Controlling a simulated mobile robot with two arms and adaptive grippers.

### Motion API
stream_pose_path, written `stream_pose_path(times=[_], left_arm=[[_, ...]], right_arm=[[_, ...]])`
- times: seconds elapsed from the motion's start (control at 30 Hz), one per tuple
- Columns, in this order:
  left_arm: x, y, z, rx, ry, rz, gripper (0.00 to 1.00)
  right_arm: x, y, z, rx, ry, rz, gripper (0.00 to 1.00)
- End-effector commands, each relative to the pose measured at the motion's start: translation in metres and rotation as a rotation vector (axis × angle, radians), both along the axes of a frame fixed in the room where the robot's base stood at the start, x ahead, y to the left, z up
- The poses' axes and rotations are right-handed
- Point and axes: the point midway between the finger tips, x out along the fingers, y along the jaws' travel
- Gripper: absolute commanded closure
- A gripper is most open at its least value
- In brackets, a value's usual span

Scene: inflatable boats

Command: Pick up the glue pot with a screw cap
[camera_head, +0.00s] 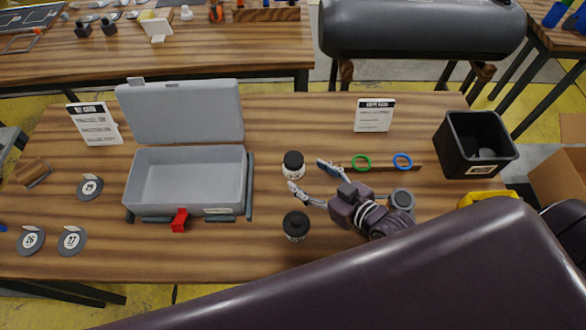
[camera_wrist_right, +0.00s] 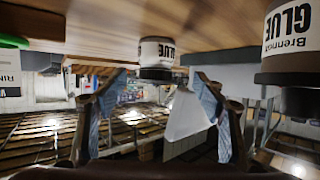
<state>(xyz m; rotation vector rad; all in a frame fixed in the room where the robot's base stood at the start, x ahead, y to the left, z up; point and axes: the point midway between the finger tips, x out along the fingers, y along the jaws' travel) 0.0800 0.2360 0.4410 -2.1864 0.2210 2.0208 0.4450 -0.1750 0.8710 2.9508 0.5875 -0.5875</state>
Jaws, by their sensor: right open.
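Two glue pots with dark caps stand upright on the wooden table. The farther pot (camera_head: 293,165) has a wide, flat-looking black cap and a white label; it also shows in the right wrist view (camera_wrist_right: 157,50), upside down. The nearer pot (camera_head: 296,226) seems to have a smaller knob on its cap; its label "GLUE" shows at the right of the wrist view (camera_wrist_right: 291,42). My right gripper (camera_head: 307,176) is open and empty, low over the table. Its fingers (camera_wrist_right: 160,95) point towards the farther pot, which appears between them, apparently untouched. My left gripper is not in view.
An open grey case (camera_head: 184,210) stands left of the pots, with a red clip (camera_head: 179,220) at its front. A wooden strip with a green ring (camera_head: 361,161) and a blue ring (camera_head: 402,161) lies behind my gripper. A black bin (camera_head: 447,150) stands at the right.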

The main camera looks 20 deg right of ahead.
Motion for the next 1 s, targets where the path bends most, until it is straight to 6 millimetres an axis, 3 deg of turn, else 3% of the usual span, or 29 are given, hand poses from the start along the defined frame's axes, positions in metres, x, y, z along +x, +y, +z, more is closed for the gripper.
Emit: stream_pose_path(times=[0.03,0.13,0.47,0.73,1.0], left_arm=[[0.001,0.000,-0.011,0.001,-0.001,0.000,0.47],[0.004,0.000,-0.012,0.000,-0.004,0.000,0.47],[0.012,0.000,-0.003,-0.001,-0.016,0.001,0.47],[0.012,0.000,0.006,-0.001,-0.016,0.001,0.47],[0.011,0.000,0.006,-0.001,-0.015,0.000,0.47]], right_arm=[[0.000,0.000,-0.010,0.000,-0.001,0.000,0.36],[0.003,0.001,-0.013,0.000,-0.002,-0.001,0.36],[0.030,0.010,-0.020,0.000,-0.002,-0.001,0.36],[0.064,0.019,-0.030,0.000,-0.003,-0.001,0.36],[0.071,0.023,-0.036,0.000,0.000,0.001,0.36]])
